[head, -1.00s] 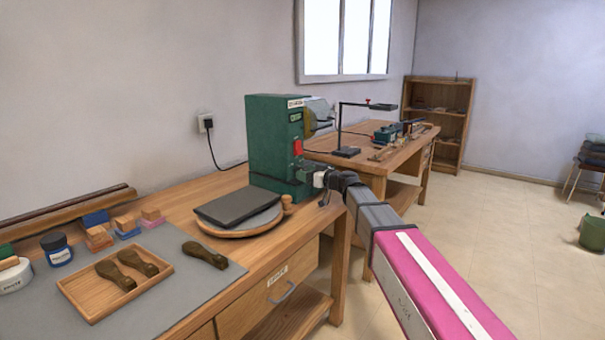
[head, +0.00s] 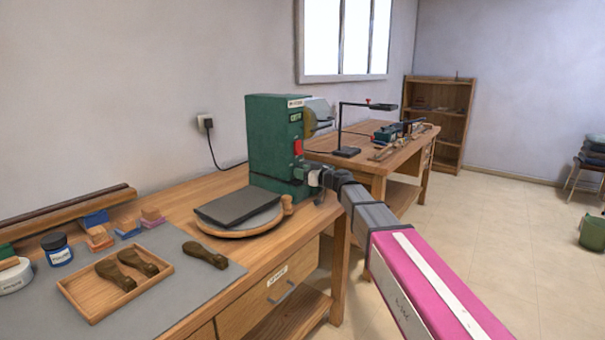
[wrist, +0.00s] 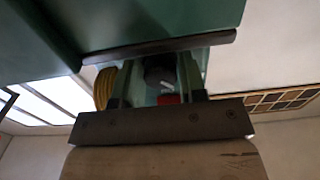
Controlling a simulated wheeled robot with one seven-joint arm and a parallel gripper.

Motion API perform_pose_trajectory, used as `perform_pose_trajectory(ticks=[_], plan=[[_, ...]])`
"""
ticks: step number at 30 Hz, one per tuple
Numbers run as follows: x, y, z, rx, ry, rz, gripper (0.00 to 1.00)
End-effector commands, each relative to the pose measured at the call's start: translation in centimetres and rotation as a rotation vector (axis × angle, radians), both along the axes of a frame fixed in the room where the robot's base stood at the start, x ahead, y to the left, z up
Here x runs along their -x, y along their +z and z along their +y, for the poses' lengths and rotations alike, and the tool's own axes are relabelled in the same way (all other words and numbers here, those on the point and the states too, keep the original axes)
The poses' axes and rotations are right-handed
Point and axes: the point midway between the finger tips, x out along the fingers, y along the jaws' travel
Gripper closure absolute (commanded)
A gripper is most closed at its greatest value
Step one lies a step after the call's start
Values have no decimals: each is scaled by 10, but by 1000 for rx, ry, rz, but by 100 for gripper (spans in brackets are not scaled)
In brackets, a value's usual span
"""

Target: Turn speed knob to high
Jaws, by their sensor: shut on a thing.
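The green machine (head: 272,145) stands on the bench by the wall, with a red switch (head: 298,147) on its right face. My gripper (head: 308,176) is at the lower part of that face, below the red switch. In the wrist view a round dark knob (wrist: 160,77) with a white pointer mark sits between the two finger sides of my gripper (wrist: 158,88), which is shut on it. The pointer is slanted in this view. The machine's green housing (wrist: 150,22) fills the top. The knob is hidden in the head view, and its speed markings cannot be read.
A round wooden board (head: 240,230) with a dark slab (head: 238,206) lies in front of the machine. A wooden tray (head: 112,284) of dark tools is at front left. A second bench (head: 370,147) with a lamp stands behind.

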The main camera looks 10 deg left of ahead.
Motion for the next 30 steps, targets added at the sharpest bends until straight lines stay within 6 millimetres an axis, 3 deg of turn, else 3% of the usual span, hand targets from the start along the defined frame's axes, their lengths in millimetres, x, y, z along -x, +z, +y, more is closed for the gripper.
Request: perform_pose_trajectory(ticks=[29, 30], plan=[[1, 0, 0, 0, 1, 0, 85], [1, 0, 0, 0, 1, 0, 55]])
